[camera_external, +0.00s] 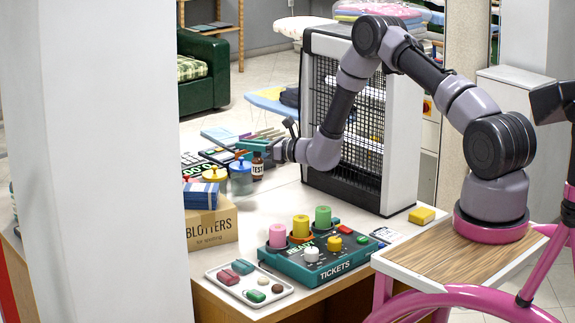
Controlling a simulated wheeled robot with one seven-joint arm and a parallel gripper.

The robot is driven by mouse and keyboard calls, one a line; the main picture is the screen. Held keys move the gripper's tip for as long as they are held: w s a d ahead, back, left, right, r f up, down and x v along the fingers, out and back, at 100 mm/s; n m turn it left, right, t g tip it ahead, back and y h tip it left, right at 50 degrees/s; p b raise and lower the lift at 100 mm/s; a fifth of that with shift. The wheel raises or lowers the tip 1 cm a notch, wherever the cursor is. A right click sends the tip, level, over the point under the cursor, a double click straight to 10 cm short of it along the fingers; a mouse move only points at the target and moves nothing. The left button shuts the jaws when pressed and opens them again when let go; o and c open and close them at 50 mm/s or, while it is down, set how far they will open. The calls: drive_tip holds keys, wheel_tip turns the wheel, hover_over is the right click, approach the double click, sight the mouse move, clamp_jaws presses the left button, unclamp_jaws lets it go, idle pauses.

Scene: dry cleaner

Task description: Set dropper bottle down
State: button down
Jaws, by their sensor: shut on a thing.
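The dropper bottle (258,166) is a small brown bottle with a white label reading "TEST". It is upright at the far left part of the counter (330,212). My gripper (262,151) reaches in from the right and is shut on the upper part of the bottle. The bottle's top is hidden by the fingers. I cannot tell whether its base touches the counter.
A clear jar with a blue lid (240,178) and a yellow-lidded jar (214,174) stand close left of the bottle. A "BLOTTERS" box (210,228), a teal ticket machine (320,262) and a white tray (250,292) are nearer. A tall grille unit (345,130) stands right.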

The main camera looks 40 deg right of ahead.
drive_tip(key=d+m+t+h, duration=0.1)
drive_tip(key=d+m+h, duration=0.65)
drive_tip(key=d, duration=0.65)
drive_tip(key=shift+n+h, duration=0.65)
drive_tip(key=shift+h, duration=0.2)
drive_tip(key=f, duration=0.7)
drive_tip(key=d+f, duration=0.1)
drive_tip(key=f, duration=0.2)
drive_tip(key=shift+s+f, duration=0.25)
drive_tip(key=shift+s, duration=0.1)
drive_tip(key=c, duration=0.8)
unclamp_jaws()
drive_tip(key=shift+f, duration=0.1)
drive_tip(key=shift+c, duration=0.2)
